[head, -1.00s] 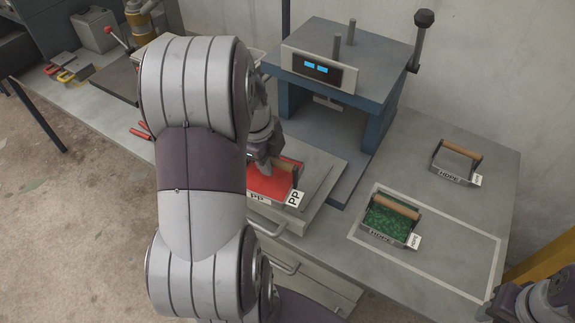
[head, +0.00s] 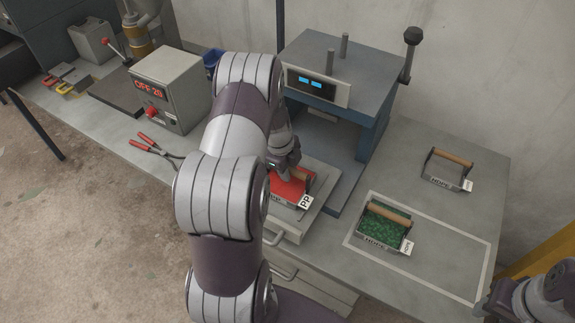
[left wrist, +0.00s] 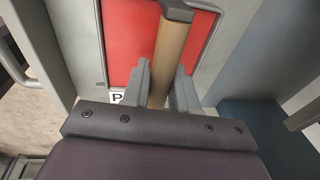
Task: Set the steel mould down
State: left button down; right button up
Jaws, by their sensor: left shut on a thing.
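The steel mould (head: 283,200) is a shallow tray filled with red, with a white PP tag at its right end and a wooden bar handle. My left gripper (head: 297,174) is shut on that handle. In the left wrist view the fingers (left wrist: 163,88) straddle the wooden handle (left wrist: 167,55), with the red fill (left wrist: 125,50) beneath. The mould is over a pale plate (head: 320,207) in front of the blue press. I cannot tell whether it touches the plate. My left arm hides part of it. My right gripper (head: 488,303) is at the lower right corner, its jaws unclear.
A blue press (head: 372,125) with a lit display stands behind. A green-filled HDPE mould (head: 385,224) sits inside a white outline on the bench. An empty HDPE mould (head: 445,174) stands farther back. A control box (head: 165,90) and red-handled pliers (head: 155,146) are left.

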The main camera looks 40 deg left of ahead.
pick_arm(q)
jog(key=shift+w+a, duration=0.1)
jog(key=shift+w, duration=0.1)
jog(key=shift+f, duration=0.1)
jog(key=c, duration=1.3)
grip_release()
jog(key=shift+s+f, duration=0.1)
jog(key=o, duration=0.4)
